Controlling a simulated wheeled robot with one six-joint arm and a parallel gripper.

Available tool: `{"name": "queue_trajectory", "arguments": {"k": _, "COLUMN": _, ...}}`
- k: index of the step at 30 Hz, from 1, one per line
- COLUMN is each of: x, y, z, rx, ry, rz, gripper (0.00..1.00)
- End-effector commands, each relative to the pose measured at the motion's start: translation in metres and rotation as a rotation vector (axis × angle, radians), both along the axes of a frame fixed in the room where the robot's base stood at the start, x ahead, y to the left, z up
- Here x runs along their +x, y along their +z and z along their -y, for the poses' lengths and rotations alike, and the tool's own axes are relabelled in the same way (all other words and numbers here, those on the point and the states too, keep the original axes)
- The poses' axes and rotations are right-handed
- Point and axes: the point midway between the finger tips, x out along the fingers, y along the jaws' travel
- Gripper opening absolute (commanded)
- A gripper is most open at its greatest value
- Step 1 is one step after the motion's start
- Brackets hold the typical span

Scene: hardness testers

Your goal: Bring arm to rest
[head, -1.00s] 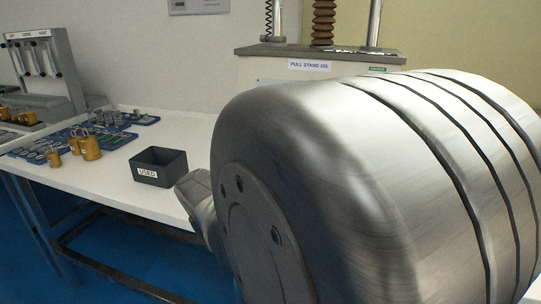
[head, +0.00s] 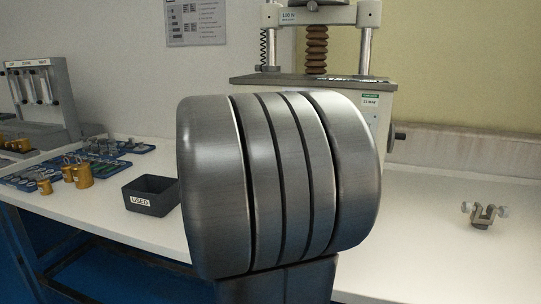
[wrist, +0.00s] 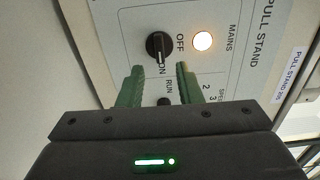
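In the wrist view my gripper (wrist: 159,68) has its two green fingers apart with nothing between them. Just beyond the fingertips is a black rotary knob (wrist: 158,45) on the pull stand's panel (wrist: 125,20), its white mark toward ON. The MAINS lamp (wrist: 202,41) beside it glows. I cannot tell whether a finger touches the knob. In the head view a large metal link of my arm fills the middle and hides most of the pull stand (head: 370,100); my gripper does not show there.
A dark USED bin (head: 150,207) stands on the white bench left of my arm. Brass weights (head: 83,176) and blue trays (head: 25,177) lie farther left. A small metal clamp (head: 484,214) stands on the right, with clear bench around it.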

Motion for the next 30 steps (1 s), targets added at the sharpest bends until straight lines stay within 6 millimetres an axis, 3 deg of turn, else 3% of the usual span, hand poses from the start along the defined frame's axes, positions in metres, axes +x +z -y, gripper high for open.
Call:
{"name": "queue_trajectory", "arguments": {"k": 3, "x": 0.017, "y": -0.001, "z": 0.006, "rx": 0.000, "ry": -0.002, "rz": 0.000, "gripper": 0.32}}
{"name": "queue_trajectory", "arguments": {"k": 10, "x": 0.031, "y": 0.000, "z": 0.011, "rx": -0.001, "ry": 0.000, "rz": 0.000, "gripper": 0.32}}
{"name": "queue_trajectory", "arguments": {"k": 23, "x": 0.028, "y": 0.001, "z": 0.009, "rx": -0.006, "ry": 0.001, "rz": -0.002, "gripper": 0.32}}
{"name": "queue_trajectory", "arguments": {"k": 30, "x": -0.003, "y": 0.003, "z": -0.002, "rx": 0.001, "ry": 0.004, "rz": 0.001, "gripper": 0.32}}
